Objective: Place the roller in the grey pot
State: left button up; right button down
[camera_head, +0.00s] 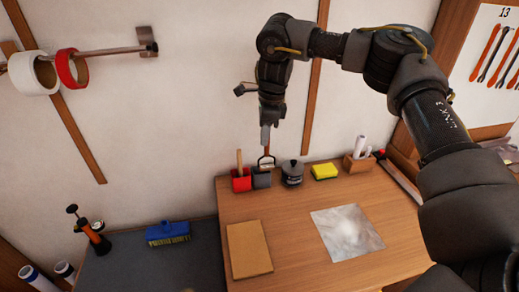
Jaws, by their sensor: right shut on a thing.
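My right gripper (266,143) points down beside the white wall. It is shut on the grey handle of the roller (266,159), whose frame hangs below the fingers. The roller's lower end meets the rim of the dark grey pot (261,180) in the picture; I cannot tell whether it is inside the pot or just above it. The grey pot stands at the back of the wooden table, between the red pot and a dark lidded jar. My left gripper is not in view.
The dark jar (292,173) is close right, then a yellow sponge (325,171) and a wooden holder (358,163). A brown board (249,250) and a silvery sheet (346,232) lie in front.

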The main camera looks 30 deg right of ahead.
jog(key=w+d+f+p, duration=0.1)
jog(key=w+f+p, duration=0.1)
jog(key=w+f, duration=0.4)
jog(key=shift+w+d+f+p, duration=0.2)
jog(key=shift+d+p, duration=0.1)
jog(key=shift+p, duration=0.05)
notch_tip(320, 180, down, 3)
jog(key=shift+w+f+p, duration=0.15)
jog(key=shift+f+p, duration=0.05)
jog(key=shift+p, duration=0.85)
jog(key=shift+f, duration=0.15)
